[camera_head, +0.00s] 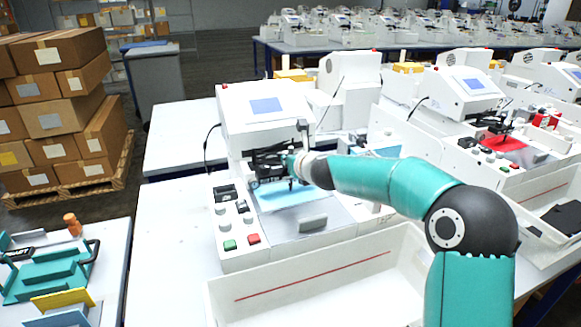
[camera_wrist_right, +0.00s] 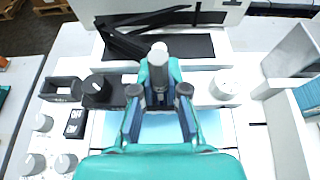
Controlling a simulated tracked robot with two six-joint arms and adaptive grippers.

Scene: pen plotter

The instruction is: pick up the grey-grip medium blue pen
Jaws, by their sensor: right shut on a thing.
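My right gripper (camera_head: 294,166) reaches in from the right over the bed of the plotter (camera_head: 258,107). In the right wrist view my right gripper (camera_wrist_right: 159,91) is shut on a slim upright grey piece with a pale round top, which I take to be the grey-grip medium blue pen (camera_wrist_right: 159,73). Its blue marking and lower end are hidden between the fingers. In the head view the pen is too small to tell from the black carriage beside the gripper. A light blue sheet (camera_head: 291,194) lies on the bed below. My left gripper is not in view.
Knobs and a green button (camera_head: 230,245) line the plotter's left side. A white tray (camera_head: 300,296) stands in front of it. A teal rack (camera_head: 42,268) sits on the left table, and bare tabletop (camera_head: 166,255) lies between. More plotters (camera_head: 466,92) stand right.

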